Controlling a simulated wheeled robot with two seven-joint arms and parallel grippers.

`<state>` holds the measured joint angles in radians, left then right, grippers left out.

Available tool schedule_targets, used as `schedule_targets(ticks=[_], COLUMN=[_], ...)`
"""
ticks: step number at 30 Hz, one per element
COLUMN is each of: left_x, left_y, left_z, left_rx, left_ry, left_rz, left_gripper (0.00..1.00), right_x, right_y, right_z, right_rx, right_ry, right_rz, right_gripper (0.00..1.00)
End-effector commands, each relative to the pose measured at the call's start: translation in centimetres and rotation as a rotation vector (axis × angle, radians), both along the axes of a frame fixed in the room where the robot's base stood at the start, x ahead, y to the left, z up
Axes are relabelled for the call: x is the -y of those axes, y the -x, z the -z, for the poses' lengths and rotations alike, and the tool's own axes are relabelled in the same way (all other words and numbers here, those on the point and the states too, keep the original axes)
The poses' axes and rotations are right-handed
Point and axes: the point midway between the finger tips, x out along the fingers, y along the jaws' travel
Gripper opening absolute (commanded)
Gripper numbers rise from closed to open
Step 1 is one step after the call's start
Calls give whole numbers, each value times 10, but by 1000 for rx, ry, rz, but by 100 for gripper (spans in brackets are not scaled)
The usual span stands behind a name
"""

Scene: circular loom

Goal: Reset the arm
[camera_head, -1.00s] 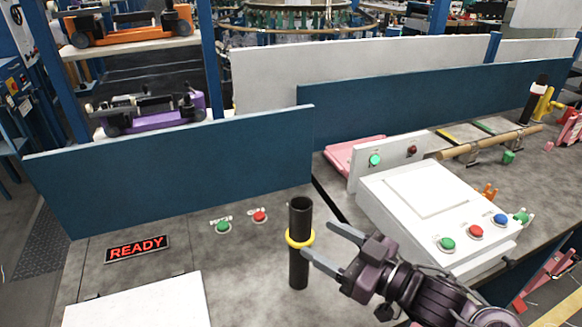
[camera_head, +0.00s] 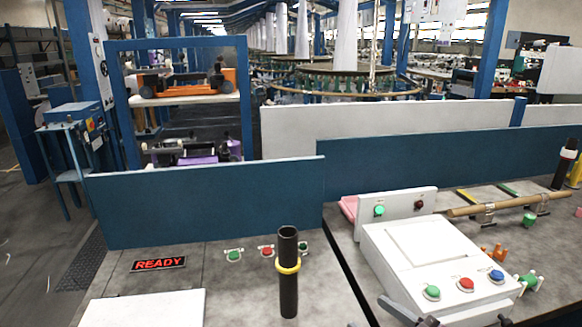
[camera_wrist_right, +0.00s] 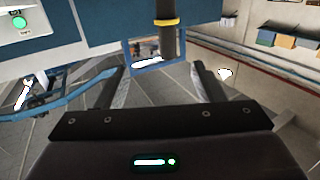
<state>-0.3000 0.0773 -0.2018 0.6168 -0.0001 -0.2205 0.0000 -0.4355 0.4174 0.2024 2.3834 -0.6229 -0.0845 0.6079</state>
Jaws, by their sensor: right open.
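My right gripper shows only partly at the bottom edge of the head view (camera_head: 408,314), in front of the white control box (camera_head: 395,285). In the right wrist view its two fingers (camera_wrist_right: 158,85) stand wide apart with nothing between them. A black upright tube (camera_head: 288,300) with a yellow ring (camera_head: 288,266) around it stands on the grey table, left of the gripper and apart from it. The tube and ring also show in the right wrist view, beyond the fingers (camera_wrist_right: 167,40). My left gripper is not in view.
A lit READY sign (camera_head: 158,264) and a white panel (camera_head: 145,308) lie at the left of the table. Green and red buttons (camera_head: 267,251) are behind the tube. A blue partition (camera_head: 205,205) borders the back. A wooden rod (camera_head: 505,204) lies at the right.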

Motion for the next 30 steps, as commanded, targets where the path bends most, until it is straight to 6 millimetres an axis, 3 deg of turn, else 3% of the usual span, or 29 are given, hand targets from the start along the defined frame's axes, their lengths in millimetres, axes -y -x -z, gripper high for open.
schedule_targets(ticks=[11,17,24,30], left_x=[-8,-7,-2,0], left_y=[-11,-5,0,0], left_z=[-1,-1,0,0], left_rx=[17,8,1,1], left_ry=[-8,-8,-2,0], left_rz=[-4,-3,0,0], left_gripper=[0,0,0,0], right_x=[19,38,58,58], right_y=[-13,-9,30,73], right_z=[34,70,130,160], right_rx=[-122,-283,-634,-885], right_ry=[110,216,377,461], right_rz=[203,355,503,513], right_gripper=[62,62,62,62])
